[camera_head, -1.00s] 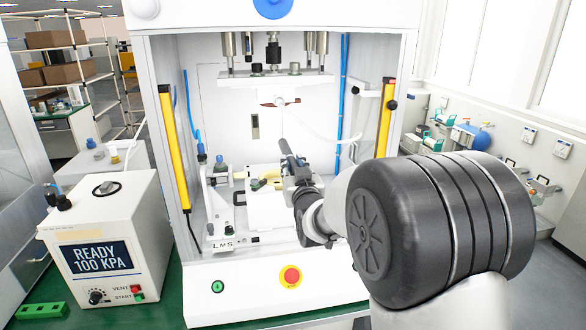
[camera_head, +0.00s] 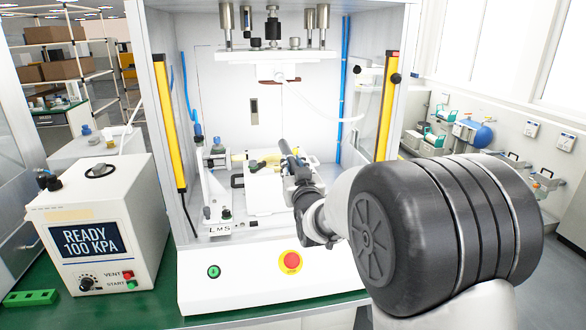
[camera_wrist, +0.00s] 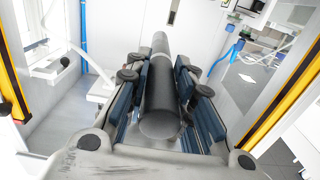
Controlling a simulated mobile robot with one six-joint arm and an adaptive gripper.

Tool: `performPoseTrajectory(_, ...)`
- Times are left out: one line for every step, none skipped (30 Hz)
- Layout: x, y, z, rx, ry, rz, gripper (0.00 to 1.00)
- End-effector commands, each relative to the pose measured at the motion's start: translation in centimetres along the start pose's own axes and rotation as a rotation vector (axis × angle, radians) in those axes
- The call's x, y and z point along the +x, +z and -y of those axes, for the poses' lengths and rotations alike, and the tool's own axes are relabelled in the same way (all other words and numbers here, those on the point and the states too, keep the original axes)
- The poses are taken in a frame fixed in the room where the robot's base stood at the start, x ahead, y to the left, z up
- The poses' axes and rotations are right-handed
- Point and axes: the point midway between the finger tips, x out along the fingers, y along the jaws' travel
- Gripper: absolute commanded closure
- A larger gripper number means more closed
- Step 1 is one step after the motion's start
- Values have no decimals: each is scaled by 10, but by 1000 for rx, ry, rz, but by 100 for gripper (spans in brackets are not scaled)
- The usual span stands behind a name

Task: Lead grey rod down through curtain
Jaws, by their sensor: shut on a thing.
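The grey rod (camera_wrist: 160,92) is a dark cylinder lying lengthwise between my gripper's blue-padded fingers in the wrist view, its near end toward the camera. In the head view, the rod (camera_head: 286,149) points into the press opening, tilted up to the left. My gripper (camera_head: 301,172) is shut on it, above the white fixture. The curtain's two yellow bars stand upright at the opening, left (camera_head: 171,122) and right (camera_head: 385,106). The rod's tip shows between the bars in the picture; its exact depth past them I cannot tell.
The upper press plate (camera_head: 250,55) hangs above the rod, with a thin white tube below it. The fixture (camera_head: 262,185) with a yellowish part lies under the rod. A red emergency button (camera_head: 290,262) is on the front panel. A control box (camera_head: 95,230) reads READY 100 KPA.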

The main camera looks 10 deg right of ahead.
Motion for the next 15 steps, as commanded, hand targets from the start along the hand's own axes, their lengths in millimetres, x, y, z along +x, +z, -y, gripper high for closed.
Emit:
performPoseTrajectory(0, 7, 0, 0, 0, -2, 100)
performPoseTrajectory(0, 9, 0, 0, 0, -2, 100)
performPoseTrajectory(0, 11, 0, 0, 0, -1, 100)
performPoseTrajectory(0, 12, 0, 0, 0, -1, 100)
performPoseTrajectory(0, 12, 0, 0, 0, -1, 100)
performPoseTrajectory(0, 12, 0, 0, 0, -1, 100)
performPoseTrajectory(0, 13, 0, 0, 0, -1, 100)
performPoseTrajectory(0, 14, 0, 0, 0, 0, 100)
performPoseTrajectory(0, 18, 0, 0, 0, 1, 100)
performPoseTrajectory(0, 20, 0, 0, 0, 1, 100)
performPoseTrajectory(0, 23, 0, 0, 0, 2, 100)
performPoseTrajectory(0, 27, 0, 0, 0, 1, 100)
performPoseTrajectory(0, 30, 0, 0, 0, 1, 100)
performPoseTrajectory(0, 33, 0, 0, 0, 1, 100)
performPoseTrajectory(0, 36, 0, 0, 0, 2, 100)
